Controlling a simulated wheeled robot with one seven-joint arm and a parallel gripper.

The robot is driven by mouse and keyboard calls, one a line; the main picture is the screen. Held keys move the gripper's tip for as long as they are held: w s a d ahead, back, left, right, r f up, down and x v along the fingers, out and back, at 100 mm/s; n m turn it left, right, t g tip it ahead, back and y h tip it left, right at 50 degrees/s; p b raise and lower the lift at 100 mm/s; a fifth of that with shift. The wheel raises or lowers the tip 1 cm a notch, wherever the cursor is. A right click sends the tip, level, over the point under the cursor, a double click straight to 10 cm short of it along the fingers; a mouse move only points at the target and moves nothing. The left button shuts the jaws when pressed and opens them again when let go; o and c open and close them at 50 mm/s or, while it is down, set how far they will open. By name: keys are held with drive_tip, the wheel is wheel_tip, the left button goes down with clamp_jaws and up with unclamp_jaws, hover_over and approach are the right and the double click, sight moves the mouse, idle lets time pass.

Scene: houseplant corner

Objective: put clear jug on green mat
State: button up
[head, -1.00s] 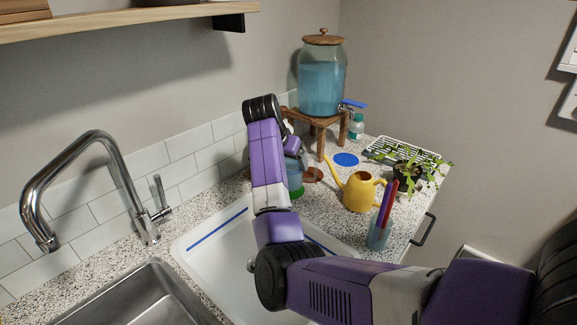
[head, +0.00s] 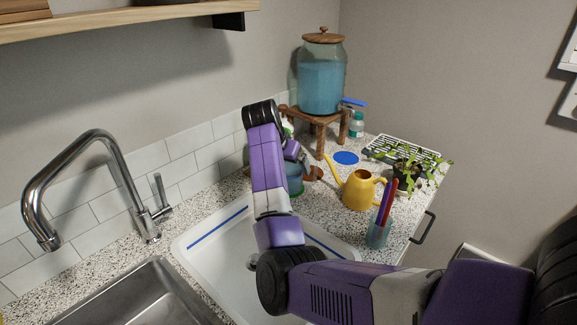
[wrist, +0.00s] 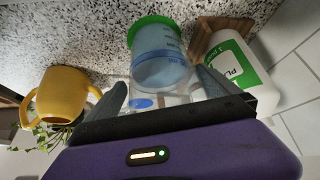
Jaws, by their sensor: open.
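The clear jug (wrist: 160,62), holding blue liquid, stands on the counter with its base over the round green mat (wrist: 150,22). Green shows around the base in the wrist view. In the head view the jug (head: 295,178) is partly hidden behind my arm. My gripper (wrist: 160,80) is open. Its fingers lie on either side of the jug's upper part, with a gap showing; whether either one touches it is unclear.
A yellow watering can (head: 358,190) and a cup of pens (head: 379,232) stand to the right. A white bottle with a green label (wrist: 238,65) is close beside the jug. A blue disc (head: 346,159) lies clear behind; a dispenser (head: 321,80) stands on a wooden stand.

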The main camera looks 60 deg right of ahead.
drive_tip(key=v, duration=1.1)
drive_tip(key=shift+b, duration=0.3)
drive_tip(key=shift+a+r, duration=0.1)
drive_tip(key=shift+r, duration=0.05)
